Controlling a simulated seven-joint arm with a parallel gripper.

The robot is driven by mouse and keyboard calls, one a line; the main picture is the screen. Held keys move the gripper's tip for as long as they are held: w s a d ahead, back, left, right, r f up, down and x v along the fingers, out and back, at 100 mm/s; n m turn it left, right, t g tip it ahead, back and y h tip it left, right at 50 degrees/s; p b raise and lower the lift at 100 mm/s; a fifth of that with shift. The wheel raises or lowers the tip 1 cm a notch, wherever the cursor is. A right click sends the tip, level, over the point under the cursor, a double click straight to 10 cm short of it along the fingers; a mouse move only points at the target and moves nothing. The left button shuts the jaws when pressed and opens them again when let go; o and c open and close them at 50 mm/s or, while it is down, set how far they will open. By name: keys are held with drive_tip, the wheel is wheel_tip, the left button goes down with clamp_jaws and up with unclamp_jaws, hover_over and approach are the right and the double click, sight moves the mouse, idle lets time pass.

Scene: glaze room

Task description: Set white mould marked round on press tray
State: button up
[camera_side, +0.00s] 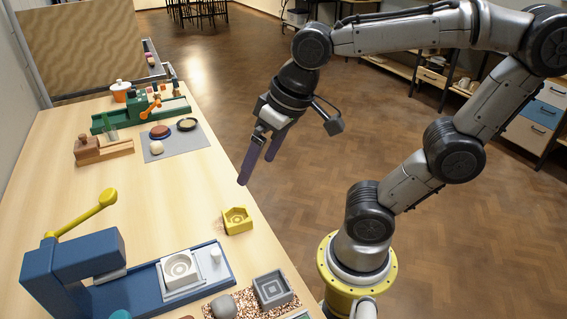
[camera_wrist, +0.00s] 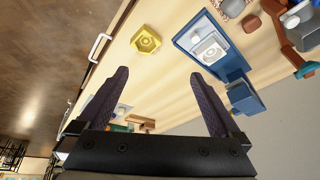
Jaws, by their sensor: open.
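A white square mould (camera_side: 180,267) with a round hollow lies on the pale press tray (camera_side: 184,293) of the blue press. In the wrist view the white mould (camera_wrist: 210,50) shows on the blue base, to the right of centre. Its mark is too small to read. My gripper (camera_side: 256,171) is open and empty, in the air near the table's right edge and well apart from the white mould. In the wrist view its two dark purple fingers (camera_wrist: 160,74) stand wide apart with nothing between them.
A yellow mould (camera_side: 237,220) lies alone near the table edge. A grey square mould (camera_side: 272,288) and a grey lump (camera_side: 223,306) lie on a speckled mat. The blue press (camera_side: 72,262) has a raised yellow lever (camera_side: 85,214). A green press (camera_side: 140,115) stands farther back.

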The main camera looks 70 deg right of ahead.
drive_tip(key=s, duration=0.1)
drive_tip(key=s+d+f+n, duration=0.1)
drive_tip(key=s+d+n+t, duration=0.1)
drive_tip(key=s, duration=0.1)
drive_tip(key=shift+f, duration=0.3)
